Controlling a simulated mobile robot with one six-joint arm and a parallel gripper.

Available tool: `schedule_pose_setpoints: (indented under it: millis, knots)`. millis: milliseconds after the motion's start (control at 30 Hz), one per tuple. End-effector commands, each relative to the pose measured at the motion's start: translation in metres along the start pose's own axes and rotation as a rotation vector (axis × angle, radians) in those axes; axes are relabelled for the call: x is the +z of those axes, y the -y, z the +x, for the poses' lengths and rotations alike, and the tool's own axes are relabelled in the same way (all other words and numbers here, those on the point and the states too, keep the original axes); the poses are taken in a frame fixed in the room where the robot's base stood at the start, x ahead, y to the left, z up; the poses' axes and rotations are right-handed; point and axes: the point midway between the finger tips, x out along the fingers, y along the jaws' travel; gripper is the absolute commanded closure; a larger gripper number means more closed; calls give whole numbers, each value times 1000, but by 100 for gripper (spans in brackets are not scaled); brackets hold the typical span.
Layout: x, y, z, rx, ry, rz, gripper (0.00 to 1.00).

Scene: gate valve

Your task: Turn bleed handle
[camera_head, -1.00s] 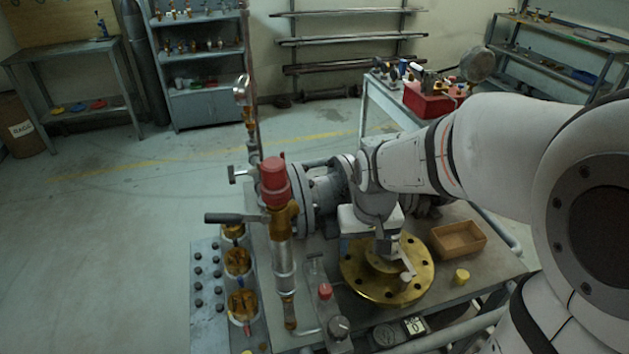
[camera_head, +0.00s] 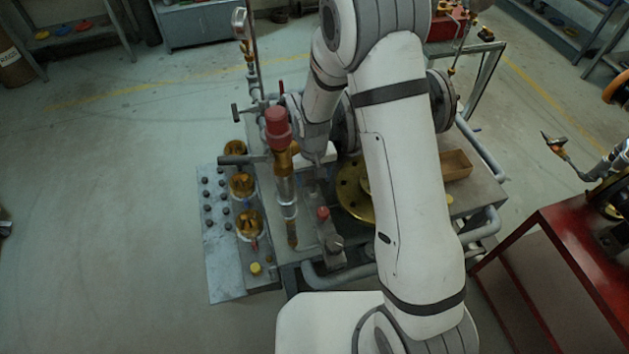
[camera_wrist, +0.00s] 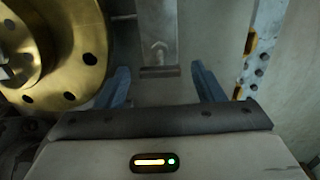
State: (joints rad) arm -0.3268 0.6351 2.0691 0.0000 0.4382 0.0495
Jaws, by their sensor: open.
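My gripper (camera_wrist: 160,69) is open, its two blue fingers apart in the wrist view. Between and beyond them lies a grey metal bar with a small fitting (camera_wrist: 160,52); I cannot tell whether they touch it. I cannot tell which is the bleed handle. My wrist is just right of the red-capped valve, and my fingertips are mostly hidden there.
A brass flange (camera_head: 352,190) lies on the bench right of my wrist, partly behind my arm; it also shows in the wrist view (camera_wrist: 85,30). A wooden box (camera_head: 457,165) sits further right. A red cart (camera_head: 560,250) stands at right.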

Motion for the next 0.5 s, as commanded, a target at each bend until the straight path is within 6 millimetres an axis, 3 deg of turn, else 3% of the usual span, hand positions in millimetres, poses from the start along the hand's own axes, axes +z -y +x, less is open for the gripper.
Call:
schedule_pose_setpoints:
  millis: [200, 500]
  knots:
    - [0, 0, 26, 0, 1, 0, 38]
    - [0, 0, 36, 0, -1, -1, 38]
